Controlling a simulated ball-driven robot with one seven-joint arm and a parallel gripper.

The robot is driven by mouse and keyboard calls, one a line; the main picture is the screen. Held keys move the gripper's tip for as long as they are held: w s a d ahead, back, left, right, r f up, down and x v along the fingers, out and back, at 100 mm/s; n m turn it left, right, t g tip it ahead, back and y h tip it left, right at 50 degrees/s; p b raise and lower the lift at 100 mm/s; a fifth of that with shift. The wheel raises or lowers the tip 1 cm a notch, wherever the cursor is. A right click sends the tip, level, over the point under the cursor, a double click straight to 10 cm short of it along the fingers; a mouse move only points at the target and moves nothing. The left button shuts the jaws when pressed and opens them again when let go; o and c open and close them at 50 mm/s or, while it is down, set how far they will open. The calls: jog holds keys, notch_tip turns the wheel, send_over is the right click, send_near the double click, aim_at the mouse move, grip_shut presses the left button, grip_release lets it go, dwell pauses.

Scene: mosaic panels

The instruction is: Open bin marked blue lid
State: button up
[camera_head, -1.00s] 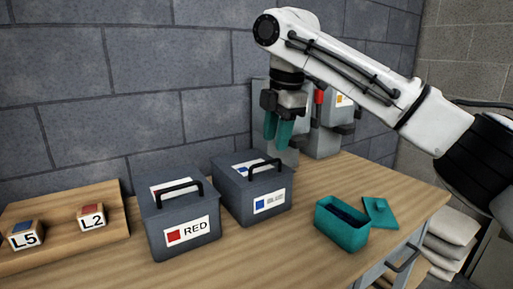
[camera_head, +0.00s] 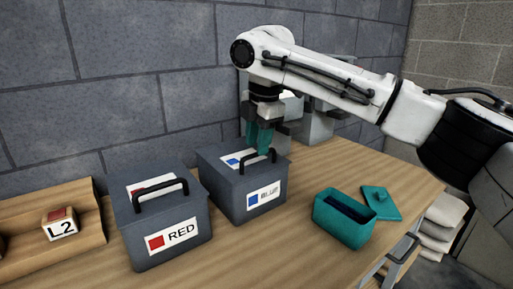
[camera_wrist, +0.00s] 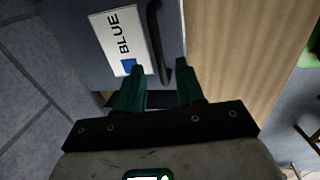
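The grey bin marked BLUE (camera_head: 240,198) stands on the bench with its lid on. The lid has a label and a black arched handle (camera_head: 262,157). In the wrist view the BLUE lid label (camera_wrist: 118,42) and the handle (camera_wrist: 158,45) show at the top. My gripper (camera_head: 262,146) points down just above the handle. In the wrist view its two teal fingers (camera_wrist: 160,78) are apart, with the handle's near end lying between them. Whether the fingers touch the handle cannot be told.
The bin marked RED (camera_head: 165,225) stands close by on the left, its lid on. A teal box (camera_head: 342,222) lies open at the right, its lid (camera_head: 381,203) beside it. A wooden rack with block L2 (camera_head: 60,223) is at the left. The wall is behind.

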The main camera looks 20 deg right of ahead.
jog(key=shift+w+f, duration=0.15)
jog(key=shift+f, duration=0.85)
grip_shut()
dwell(0.8)
